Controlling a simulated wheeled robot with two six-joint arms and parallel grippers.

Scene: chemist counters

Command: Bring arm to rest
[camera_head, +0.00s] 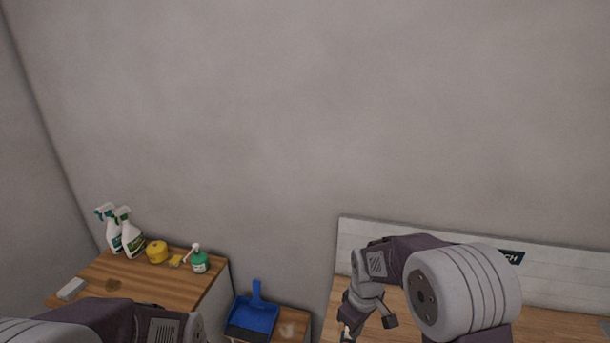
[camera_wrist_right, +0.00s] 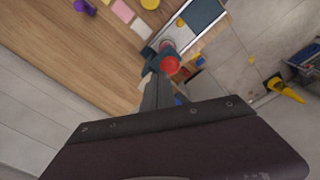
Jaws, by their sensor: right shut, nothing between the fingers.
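My right arm shows in the head view, bent over the wooden counter at the right. Its gripper (camera_head: 348,330) points down at the bottom edge of the picture, partly cut off. In the right wrist view the gripper (camera_wrist_right: 160,58) is shut with nothing held. A red round thing (camera_wrist_right: 170,65) shows at its tip; I cannot tell whether it touches. Part of my left arm shows at the lower left of the head view, but its gripper is out of view.
A left wooden counter (camera_head: 150,282) holds spray bottles (camera_head: 131,238), a yellow round container (camera_head: 157,252) and a green pump bottle (camera_head: 200,262). A blue dustpan (camera_head: 253,315) lies on a lower surface. The wrist view shows tiled floor (camera_wrist_right: 232,75) and a yellow object (camera_wrist_right: 286,91).

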